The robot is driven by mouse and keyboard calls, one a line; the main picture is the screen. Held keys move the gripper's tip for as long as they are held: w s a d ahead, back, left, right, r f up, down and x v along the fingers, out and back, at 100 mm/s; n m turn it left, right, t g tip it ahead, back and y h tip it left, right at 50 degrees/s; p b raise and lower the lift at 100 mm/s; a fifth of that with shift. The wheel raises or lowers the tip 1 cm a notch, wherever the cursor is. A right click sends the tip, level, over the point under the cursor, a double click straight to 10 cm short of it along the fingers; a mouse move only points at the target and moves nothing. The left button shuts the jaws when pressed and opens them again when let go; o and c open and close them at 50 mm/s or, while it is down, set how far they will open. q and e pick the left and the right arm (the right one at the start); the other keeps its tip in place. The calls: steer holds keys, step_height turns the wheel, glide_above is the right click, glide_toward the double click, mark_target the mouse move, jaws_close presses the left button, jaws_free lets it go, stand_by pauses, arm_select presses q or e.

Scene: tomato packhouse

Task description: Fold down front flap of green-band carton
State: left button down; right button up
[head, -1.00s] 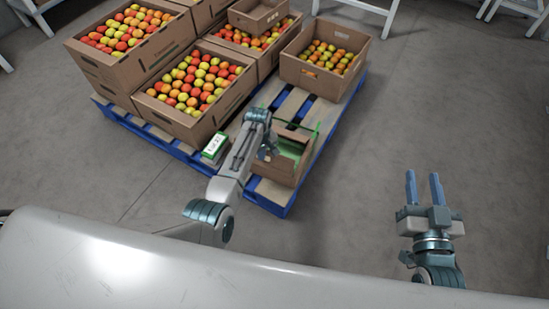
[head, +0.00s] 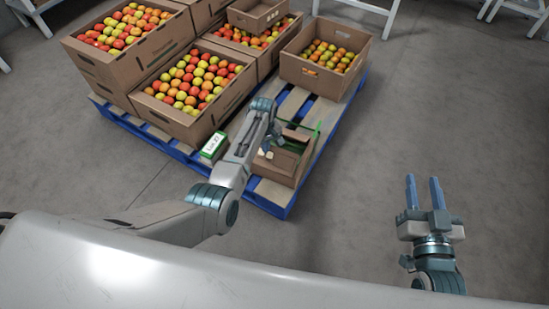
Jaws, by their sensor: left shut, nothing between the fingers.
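The small brown green-band carton (head: 288,171) stands on the near corner of the blue pallet. A thin green band edge shows at its right side. My right gripper (head: 425,192) is open and empty over the floor at the right, away from the carton.
The blue pallet (head: 268,208) carries several brown cartons of tomatoes, including a large one (head: 178,122) behind my left arm and one at the back right (head: 308,76). A green box with a white label (head: 212,146) sits left of my arm.

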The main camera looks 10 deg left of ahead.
arm_select(q)
steer(key=shift+w+d+f+b, duration=0.2)
steer(key=shift+w+f+b, duration=0.4)
steer(key=shift+b, duration=0.25)
steer(key=shift+w+d+f+b, duration=0.15)
steer(key=shift+w+f+b, duration=0.25)
steer(key=shift+w+b, duration=0.4)
steer(key=shift+s+f, duration=0.1)
steer(key=shift+f+b, duration=0.15)
steer(key=shift+b, duration=0.2)
step_height(320, 180, up, 8)
steer(key=p, duration=0.9)
steer(key=shift+r, duration=0.2)
steer(key=shift+f, duration=0.1)
